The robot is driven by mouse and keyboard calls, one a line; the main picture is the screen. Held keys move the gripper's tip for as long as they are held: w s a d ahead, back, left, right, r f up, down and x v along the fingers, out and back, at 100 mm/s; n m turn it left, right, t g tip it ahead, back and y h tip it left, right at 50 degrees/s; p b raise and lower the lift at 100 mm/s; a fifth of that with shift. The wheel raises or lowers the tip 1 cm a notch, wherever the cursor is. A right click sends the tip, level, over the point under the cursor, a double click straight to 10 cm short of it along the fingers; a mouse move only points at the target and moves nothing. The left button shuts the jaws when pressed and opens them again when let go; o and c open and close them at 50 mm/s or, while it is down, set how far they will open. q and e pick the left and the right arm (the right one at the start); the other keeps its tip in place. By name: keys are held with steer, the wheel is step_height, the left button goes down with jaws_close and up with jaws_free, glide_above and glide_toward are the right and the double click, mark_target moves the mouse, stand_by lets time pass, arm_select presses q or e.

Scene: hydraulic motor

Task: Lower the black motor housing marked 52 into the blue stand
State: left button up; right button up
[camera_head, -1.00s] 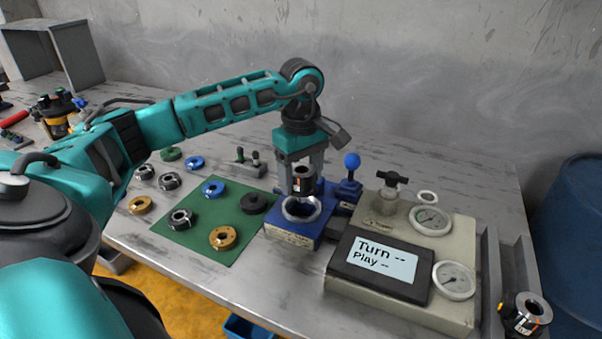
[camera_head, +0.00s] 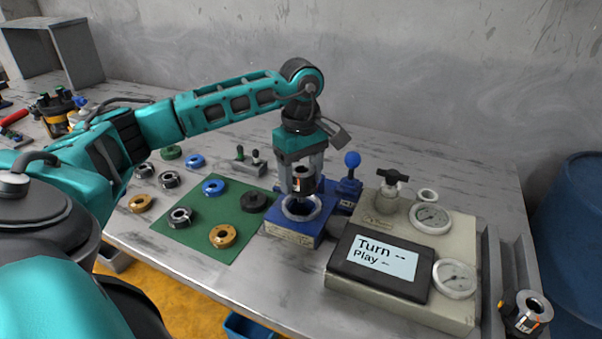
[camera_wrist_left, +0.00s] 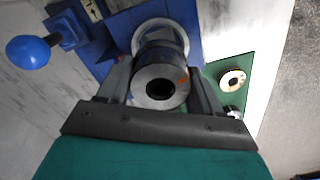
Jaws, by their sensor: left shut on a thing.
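The black motor housing (camera_head: 303,183) is upright between the fingers of my left gripper (camera_head: 302,180), which is shut on it. It hangs just above the round opening of the blue stand (camera_head: 290,236); a gap or slight overlap at its lower end is hard to judge. In the left wrist view the housing's grey top face with a dark bore (camera_wrist_left: 160,86) shows between the fingers, with the stand's silver ring (camera_wrist_left: 158,30) partly behind it. The number 52 cannot be read. My right gripper is not in view.
A green mat (camera_head: 200,240) with several rings and nuts lies left of the stand. A gauge box with a screen (camera_head: 390,262) stands close on the right. A blue ball-topped lever (camera_head: 352,161) rises behind the stand. Another black housing (camera_head: 526,312) is at the far right.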

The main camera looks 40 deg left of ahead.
mark_target(301, 201)
arm_select(q)
steer(key=shift+f+b, duration=0.3)
steer(key=shift+f, duration=0.2)
stand_by(0.8)
steer(key=shift+f+b, duration=1.1)
steer(key=shift+f, duration=0.55)
steer(key=shift+f, duration=0.3)
steer(key=shift+f+b, duration=0.2)
steer(key=shift+b, duration=0.1)
steer(key=o, duration=1.6)
steer(key=shift+d+f, duration=0.1)
steer(key=shift+f, duration=0.05)
steer(key=shift+s, duration=0.1)
